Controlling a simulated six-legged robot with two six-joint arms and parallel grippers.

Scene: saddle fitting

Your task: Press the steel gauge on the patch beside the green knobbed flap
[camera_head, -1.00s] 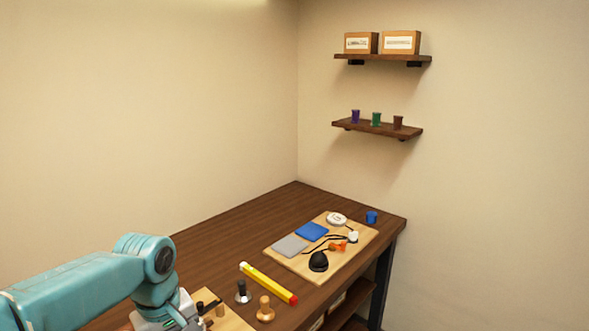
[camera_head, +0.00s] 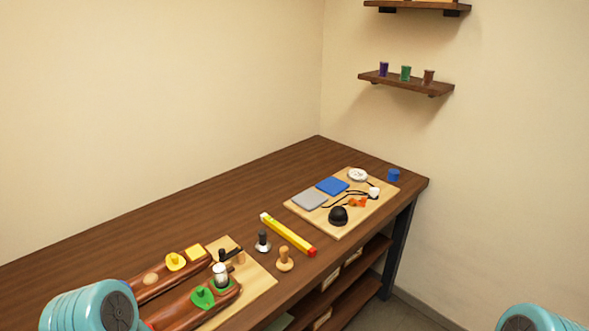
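The green knobbed flap (camera_head: 203,297) lies on the nearer brown leather piece (camera_head: 176,314), at the lower left. Right beside it, a pale silvery cylinder with a dark top (camera_head: 221,275) stands upright on that piece; it may be the steel gauge. The patch under it is mostly covered. A black-knobbed tool with a silvery base (camera_head: 263,242) stands apart on the table, near a wooden knobbed tool (camera_head: 285,260). I cannot tell for certain which silvery thing is the gauge. Parts of my arms show at the bottom left and bottom right; neither gripper is visible.
A yellow knobbed flap (camera_head: 175,262) and yellow block (camera_head: 195,253) sit on the farther leather piece. A yellow-and-red bar (camera_head: 287,235) lies mid-table. A board (camera_head: 338,229) holds blue and grey pads and a black dome. A blue cup (camera_head: 393,175) stands at the far right corner.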

